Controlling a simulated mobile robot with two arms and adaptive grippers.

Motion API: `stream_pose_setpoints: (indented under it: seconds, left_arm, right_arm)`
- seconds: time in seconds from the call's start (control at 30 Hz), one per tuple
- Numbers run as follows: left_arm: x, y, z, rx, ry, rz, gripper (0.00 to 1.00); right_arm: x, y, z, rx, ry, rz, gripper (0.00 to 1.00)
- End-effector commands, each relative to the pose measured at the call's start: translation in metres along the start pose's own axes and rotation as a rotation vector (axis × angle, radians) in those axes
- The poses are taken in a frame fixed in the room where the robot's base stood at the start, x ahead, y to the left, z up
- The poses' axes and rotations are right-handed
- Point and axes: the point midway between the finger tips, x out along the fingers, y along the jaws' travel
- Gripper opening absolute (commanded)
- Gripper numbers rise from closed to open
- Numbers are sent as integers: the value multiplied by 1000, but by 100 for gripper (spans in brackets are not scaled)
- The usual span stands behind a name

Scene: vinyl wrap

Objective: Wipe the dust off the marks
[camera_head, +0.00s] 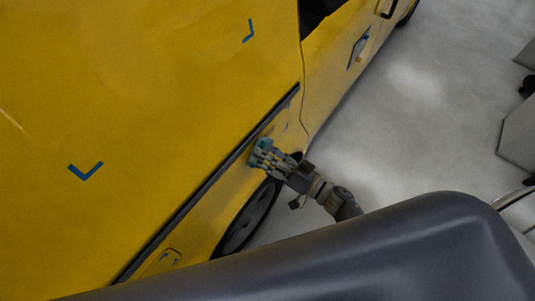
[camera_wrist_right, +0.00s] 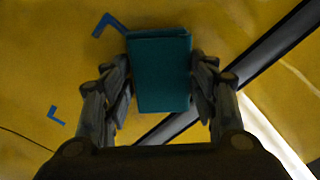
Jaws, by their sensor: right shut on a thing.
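My right gripper (camera_head: 267,155) is close to the side of the yellow vehicle (camera_head: 100,70), at the dark trim strip. In the right wrist view, my right gripper (camera_wrist_right: 160,88) is shut on a teal block-like pad (camera_wrist_right: 160,72), one finger on each side. Blue corner marks sit on the yellow panel: one at the left (camera_head: 85,170) and one at the top (camera_head: 249,31). Two blue marks also show in the right wrist view, one beside the pad (camera_wrist_right: 108,24) and one at the lower left (camera_wrist_right: 57,115). Dust on the marks cannot be made out. My left gripper is out of view.
A dark trim strip (camera_head: 205,188) runs diagonally along the vehicle's side. A wheel (camera_head: 247,217) is below my right gripper. Grey floor (camera_head: 420,110) is open to the right, with pale box-like objects (camera_head: 518,137) at the far right edge.

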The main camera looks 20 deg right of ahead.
Motion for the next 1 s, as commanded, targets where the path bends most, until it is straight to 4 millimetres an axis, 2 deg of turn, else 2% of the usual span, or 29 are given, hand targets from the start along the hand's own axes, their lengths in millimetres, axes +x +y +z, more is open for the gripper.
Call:
stream_pose_setpoints:
  seconds: [0.03,0.17,0.6,1.0]
  left_arm:
    - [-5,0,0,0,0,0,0]
    - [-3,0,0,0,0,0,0]
    - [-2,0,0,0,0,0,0]
    - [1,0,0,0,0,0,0]
  right_arm:
    - [0,-3,-3,0,-1,0,31]
    - [0,0,-4,-2,-1,1,31]
    - [3,26,-29,-2,0,1,31]
    - [2,41,-45,-3,2,2,31]
